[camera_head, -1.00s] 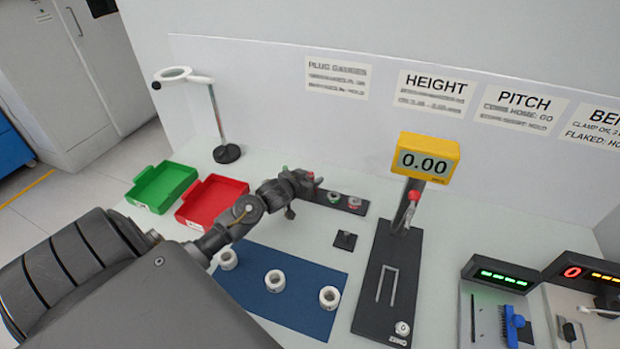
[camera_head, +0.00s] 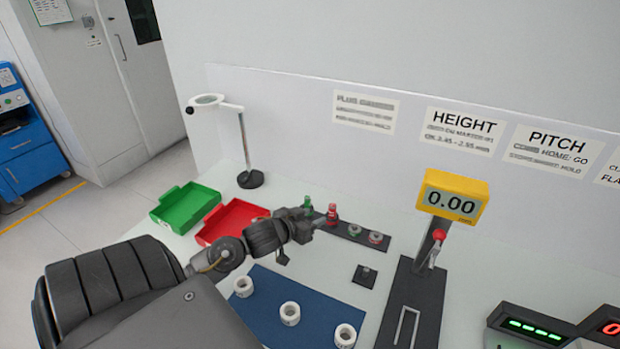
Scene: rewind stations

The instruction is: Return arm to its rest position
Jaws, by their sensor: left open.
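My left arm comes in from the lower left and reaches over the table. My left gripper (camera_head: 312,222) is at the near edge of the black strip (camera_head: 352,232) that holds the plug gauges. It looks empty, and its fingers are small and partly blurred. A green-topped gauge (camera_head: 308,203) and a red-topped gauge (camera_head: 332,213) stand upright just behind the gripper. I cannot tell whether the gripper touches the strip. My right gripper is not in view.
White rings (camera_head: 290,313) sit on the blue mat (camera_head: 262,312) below the arm. A green tray (camera_head: 185,207) and a red tray (camera_head: 228,222) lie left, near a magnifier stand (camera_head: 250,178). The height gauge (camera_head: 452,195) stands right, reading 0.00. A small black block (camera_head: 365,275) lies between.

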